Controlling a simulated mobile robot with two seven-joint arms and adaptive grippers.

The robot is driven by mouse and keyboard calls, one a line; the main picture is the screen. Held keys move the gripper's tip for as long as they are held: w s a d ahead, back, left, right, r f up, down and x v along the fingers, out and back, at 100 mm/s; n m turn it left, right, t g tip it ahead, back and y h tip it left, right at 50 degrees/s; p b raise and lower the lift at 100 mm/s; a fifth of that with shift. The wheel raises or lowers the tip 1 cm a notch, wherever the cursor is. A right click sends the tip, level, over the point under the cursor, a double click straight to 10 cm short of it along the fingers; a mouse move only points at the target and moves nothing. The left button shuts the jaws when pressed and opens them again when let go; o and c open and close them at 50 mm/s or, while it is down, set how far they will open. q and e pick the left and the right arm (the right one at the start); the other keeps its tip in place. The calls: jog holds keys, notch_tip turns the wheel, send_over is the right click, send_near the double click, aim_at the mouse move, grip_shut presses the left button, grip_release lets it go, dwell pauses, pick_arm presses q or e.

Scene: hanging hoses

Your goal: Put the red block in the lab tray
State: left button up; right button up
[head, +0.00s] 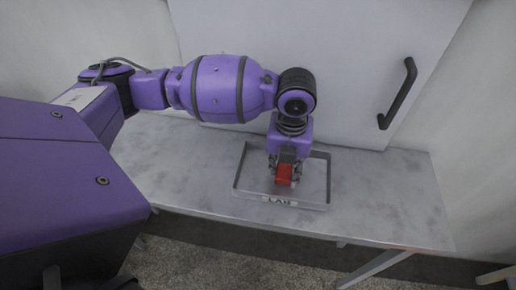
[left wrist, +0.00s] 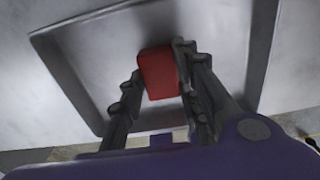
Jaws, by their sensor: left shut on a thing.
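The red block (head: 284,174) is between the fingers of my left gripper (head: 285,172), which is shut on it. In the head view the block is over the inside of the lab tray (head: 322,190), a shallow grey metal tray with a "LAB" label on its front rim. The left wrist view shows the red block (left wrist: 159,73) at the fingertips of my left gripper (left wrist: 160,80), with the tray (left wrist: 70,85) around and below it. I cannot tell whether the block touches the tray floor. My right gripper is not in view.
The tray stands on a grey table (head: 390,200) with clear room to its left and right. A white panel with a black handle (head: 397,95) rises behind the table. The table's front edge runs close to the tray's front.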

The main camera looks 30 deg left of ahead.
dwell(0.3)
pick_arm(q)
jog(key=o, duration=1.2)
jog(key=shift+f, duration=0.1)
jog(key=shift+c, duration=0.2)
